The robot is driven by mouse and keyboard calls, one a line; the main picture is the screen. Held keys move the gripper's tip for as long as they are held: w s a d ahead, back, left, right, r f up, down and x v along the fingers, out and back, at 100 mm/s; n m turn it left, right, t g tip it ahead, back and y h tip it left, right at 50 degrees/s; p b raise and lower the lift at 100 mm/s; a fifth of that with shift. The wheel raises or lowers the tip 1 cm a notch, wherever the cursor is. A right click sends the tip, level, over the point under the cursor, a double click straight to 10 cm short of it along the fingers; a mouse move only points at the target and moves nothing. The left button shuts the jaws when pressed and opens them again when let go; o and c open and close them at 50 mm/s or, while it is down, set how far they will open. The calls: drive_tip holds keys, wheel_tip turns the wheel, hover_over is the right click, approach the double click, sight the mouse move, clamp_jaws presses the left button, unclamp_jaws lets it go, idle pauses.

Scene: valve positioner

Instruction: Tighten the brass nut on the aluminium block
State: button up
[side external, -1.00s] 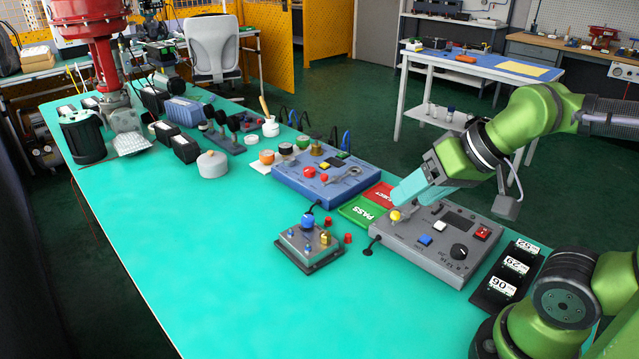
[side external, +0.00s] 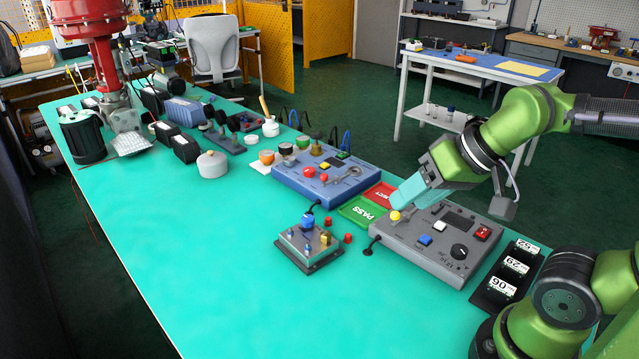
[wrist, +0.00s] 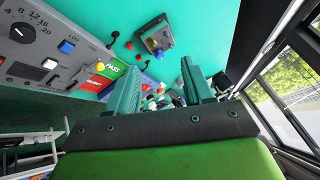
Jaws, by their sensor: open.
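The aluminium block (side external: 296,240) sits on a dark base on the teal bench, with blue fittings on top. A small brass nut (side external: 325,238) is on its right side. In the wrist view the block (wrist: 152,36) is near the top, ahead of the fingers, and the nut is too small to make out clearly. My gripper (side external: 398,203) is open, with teal fingers above the left end of the grey control box, to the right of the block and apart from it. In the wrist view my gripper (wrist: 160,85) shows nothing held between its fingers.
The grey control box (side external: 440,250) with a yellow knob (side external: 395,216) lies below the fingers. Green PASS and red trays (side external: 362,212) and a blue control box (side external: 305,187) stand behind. Red caps lie beside the block. The bench left and front of the block is clear.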

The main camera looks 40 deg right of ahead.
drive_tip(key=w+f+n+g, duration=0.1)
drive_tip(key=w+n+g, duration=0.2)
drive_tip(key=w, duration=0.6)
drive_tip(key=n+g+h, duration=0.2)
drive_tip(key=n+g, duration=0.2)
drive_tip(key=n, duration=0.8)
hover_over(324, 234)
wheel_tip(324, 234, down, 2)
wheel_tip(324, 234, down, 16)
drive_tip(key=shift+f, duration=0.1)
drive_tip(key=shift+c, duration=0.3)
drive_tip(key=shift+w, duration=0.1)
clamp_jaws()
